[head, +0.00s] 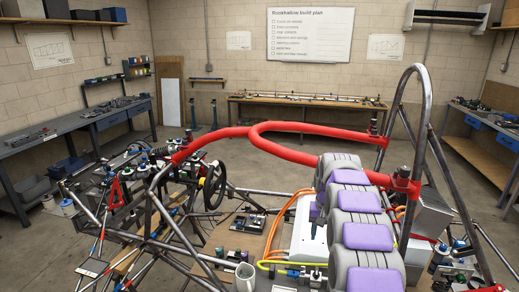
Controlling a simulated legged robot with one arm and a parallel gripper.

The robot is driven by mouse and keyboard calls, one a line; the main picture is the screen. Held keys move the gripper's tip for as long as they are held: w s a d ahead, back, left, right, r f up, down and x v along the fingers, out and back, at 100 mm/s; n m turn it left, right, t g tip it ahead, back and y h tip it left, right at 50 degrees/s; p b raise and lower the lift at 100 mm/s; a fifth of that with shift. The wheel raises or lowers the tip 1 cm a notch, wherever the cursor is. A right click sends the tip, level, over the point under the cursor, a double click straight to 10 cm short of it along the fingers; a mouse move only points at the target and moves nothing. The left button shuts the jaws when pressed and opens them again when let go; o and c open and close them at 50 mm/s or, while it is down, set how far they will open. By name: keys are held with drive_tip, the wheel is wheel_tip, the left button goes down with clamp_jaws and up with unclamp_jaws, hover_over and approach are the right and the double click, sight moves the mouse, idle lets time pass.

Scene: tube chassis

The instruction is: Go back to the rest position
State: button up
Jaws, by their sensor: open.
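My arm's grey links with purple pads rise from the bottom edge, right of centre, in the head view. At its far end my gripper (314,228) points down, small and partly hidden behind the links; it is open, and I see nothing held in it. The tube chassis (180,232) spreads around and beyond the arm. Its red tubes (290,154) pass behind the upper arm. Whether the gripper touches the white box (303,240) behind it, I cannot tell.
A tall roll hoop (437,135) stands right of my arm. Workbenches line the left (85,122), back (300,102) and right walls. Open floor (225,148) shows beyond the chassis.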

drive_tip(key=s+a+r+n+b, duration=0.1)
drive_tip(key=s+a+r, duration=0.15)
drive_tip(key=s, duration=0.85)
drive_tip(key=s+a+r+n+g+b, duration=0.15)
drive_tip(key=s+a, duration=0.25)
drive_tip(key=s, duration=0.7)
drive_tip(key=s+a+r+t+b, duration=0.1)
drive_tip(key=s+a, duration=0.2)
drive_tip(key=s, duration=0.8)
drive_tip(key=s+f+b, duration=0.1)
drive_tip(key=s+f, duration=0.1)
drive_tip(key=s, duration=0.6)
drive_tip(key=s+f+g, duration=0.1)
drive_tip(key=s+f, duration=0.2)
drive_tip(key=s, duration=0.6)
drive_tip(key=shift+a+f+n+b, duration=0.2)
drive_tip(key=shift+a+n+b, duration=0.05)
drive_tip(key=shift+n+b, duration=0.15)
drive_tip(key=shift+c, duration=0.3)
